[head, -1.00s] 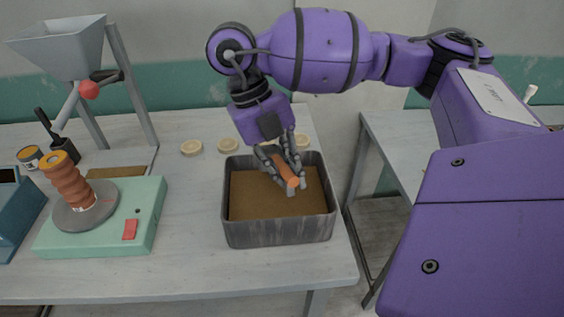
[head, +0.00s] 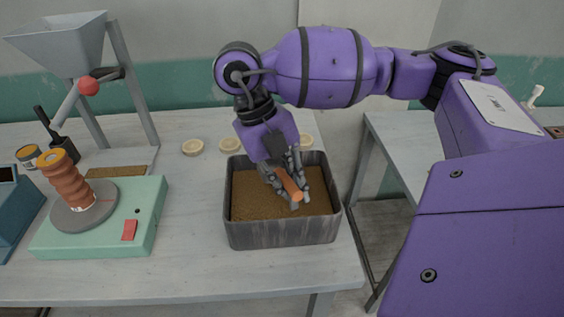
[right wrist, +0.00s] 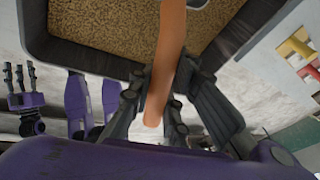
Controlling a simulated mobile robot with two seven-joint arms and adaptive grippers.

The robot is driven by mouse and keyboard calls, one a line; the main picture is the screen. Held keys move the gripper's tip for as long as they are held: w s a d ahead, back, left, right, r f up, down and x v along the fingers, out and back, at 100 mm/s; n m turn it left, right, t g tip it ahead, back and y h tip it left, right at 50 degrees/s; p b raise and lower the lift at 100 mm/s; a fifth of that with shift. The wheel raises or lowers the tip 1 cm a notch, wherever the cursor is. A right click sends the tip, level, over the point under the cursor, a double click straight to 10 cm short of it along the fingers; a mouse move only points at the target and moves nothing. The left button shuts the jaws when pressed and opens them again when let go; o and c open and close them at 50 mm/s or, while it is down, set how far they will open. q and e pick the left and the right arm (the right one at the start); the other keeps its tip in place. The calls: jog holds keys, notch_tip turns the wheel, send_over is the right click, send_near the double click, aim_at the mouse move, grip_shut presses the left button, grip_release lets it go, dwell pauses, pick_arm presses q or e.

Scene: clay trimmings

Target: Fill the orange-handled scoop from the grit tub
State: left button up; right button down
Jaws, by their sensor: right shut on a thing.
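The grit tub (head: 283,232) is a grey open box of brown grit near the right end of the table. My right gripper (head: 291,188) is shut on the orange handle of the scoop (head: 288,184), low over or inside the tub. In the right wrist view, the orange handle (right wrist: 168,55) runs between the fingers (right wrist: 158,105) and out over the grit (right wrist: 110,35). The scoop's bowl is hidden in both views, so I cannot tell whether it holds grit. My left gripper is not in the head view; a dark hand shows at the left of the wrist view (right wrist: 25,98).
A grey hopper (head: 62,45) with a red knob (head: 88,86) stands at the back left. A green-based wheel (head: 105,228) carries a ridged clay piece (head: 65,180). Pale discs (head: 193,147) lie behind the tub. The table between wheel and tub is clear.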

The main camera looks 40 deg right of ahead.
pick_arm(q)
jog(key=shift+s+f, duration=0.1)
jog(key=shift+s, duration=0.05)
pick_arm(e)
jog(key=shift+f, duration=0.3)
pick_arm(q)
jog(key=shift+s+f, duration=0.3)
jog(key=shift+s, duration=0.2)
pick_arm(e)
jog(key=shift+f, duration=0.15)
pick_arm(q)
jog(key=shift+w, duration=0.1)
pick_arm(e)
jog(key=shift+f, duration=0.25)
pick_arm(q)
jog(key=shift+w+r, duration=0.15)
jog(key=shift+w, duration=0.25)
